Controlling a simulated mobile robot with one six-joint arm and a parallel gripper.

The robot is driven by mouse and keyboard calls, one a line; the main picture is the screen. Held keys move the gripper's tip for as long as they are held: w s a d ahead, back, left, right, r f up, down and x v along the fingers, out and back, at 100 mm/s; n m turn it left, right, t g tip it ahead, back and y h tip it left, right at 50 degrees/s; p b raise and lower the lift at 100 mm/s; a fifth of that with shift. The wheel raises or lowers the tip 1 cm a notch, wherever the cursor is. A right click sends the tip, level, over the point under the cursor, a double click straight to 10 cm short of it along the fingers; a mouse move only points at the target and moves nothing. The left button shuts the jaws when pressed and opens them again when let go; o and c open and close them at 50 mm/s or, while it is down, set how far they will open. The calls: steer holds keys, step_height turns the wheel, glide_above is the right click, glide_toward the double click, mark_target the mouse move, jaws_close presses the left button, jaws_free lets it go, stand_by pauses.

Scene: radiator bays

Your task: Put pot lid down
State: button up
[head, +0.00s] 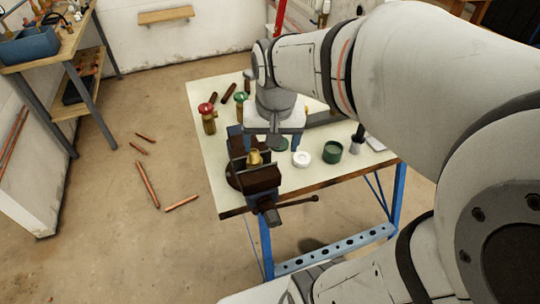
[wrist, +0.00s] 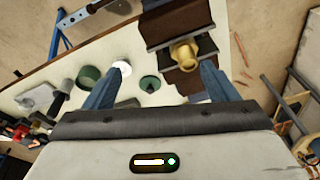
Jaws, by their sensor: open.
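The green pot lid (head: 281,145) lies on the pale bench top beside the vice, partly hidden by my gripper in the head view. In the wrist view the lid (wrist: 149,84) shows between my fingers, nearer the left one, with nothing gripping it. The green pot (head: 332,152) stands open to the right of the lid, and it also shows in the wrist view (wrist: 89,77). My gripper (head: 268,138) is open and empty above the bench; its spread blue fingers (wrist: 165,67) show in the wrist view.
A vice (head: 255,177) holds a brass fitting (head: 254,157) close to my gripper. A white ring (head: 301,159) lies between lid and pot. Red-handled (head: 207,118) and green-handled valves (head: 240,106) stand at the back left. Copper pipes (head: 148,185) lie on the floor.

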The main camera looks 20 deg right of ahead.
steer(key=s+a+f+n, duration=0.1)
steer(key=s+n, duration=0.2)
steer(key=s, duration=0.3)
steer(key=shift+s+a+f+n+t, duration=0.15)
steer(key=shift+s+a+n+t, duration=0.15)
steer(key=shift+s+t, duration=0.1)
steer(key=shift+w, duration=0.1)
